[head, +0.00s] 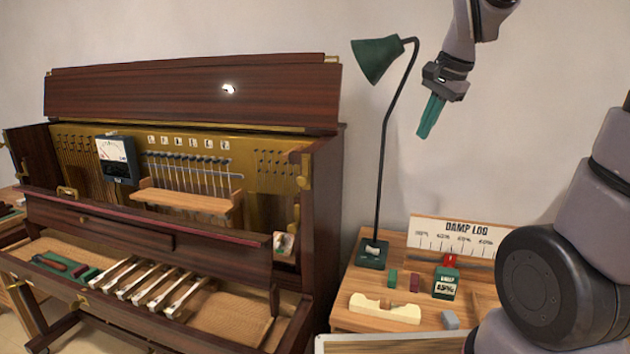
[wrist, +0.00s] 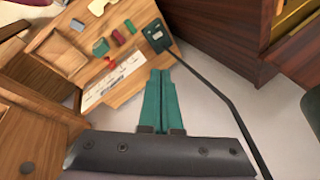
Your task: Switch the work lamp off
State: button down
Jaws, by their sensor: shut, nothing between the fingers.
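The work lamp has a green shade (head: 377,60) on a thin dark bent stem, standing on the right-hand table. Its dark green base (head: 373,254) carries a small pale switch (head: 376,246); which way it is set is too small to tell. The base also shows in the wrist view (wrist: 156,37), with the stem running down the right side. My gripper (head: 424,134) has teal fingers, shut and empty, pointing down. It is in the air to the right of the lamp stem, well above the base. The fingers also show in the wrist view (wrist: 160,72).
A "DAMP LOG" board (head: 462,235) stands behind the base. A green meter (head: 446,283), a red block (head: 415,284), a green block (head: 392,278) and a cream piece (head: 385,307) lie nearby. The open piano (head: 327,200) stands left of the table.

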jog(key=c, duration=1.5)
grip_release()
jog(key=s+r+n+t, duration=0.1)
jog(key=s+n, duration=0.1)
jog(key=s, duration=0.2)
jog(key=s+r+n, duration=0.2)
jog(key=s, duration=0.3)
jog(key=s+r+n+t, duration=0.1)
jog(key=s+n, duration=0.1)
jog(key=s, duration=0.3)
jog(key=shift+d+r+n+t, duration=0.15)
jog(key=shift+d+n+t, duration=0.1)
jog(key=shift+n+t, duration=0.05)
jog(key=o, duration=0.5)
jog(key=shift+s, duration=0.1)
jog(key=o, duration=0.3)
jog(key=shift+w+a+y, duration=0.15)
jog(key=shift+w+y, duration=0.15)
jog(key=m+g+y, duration=0.2)
jog(key=m+g, duration=0.3)
jog(key=m, duration=1.2)
send_over(370, 248)
jog(key=s+d, duration=0.2)
jog(key=d, duration=0.2)
notch_tip(370, 248, down, 37)
jog(key=x, duration=1)
jog(key=shift+d, duration=0.1)
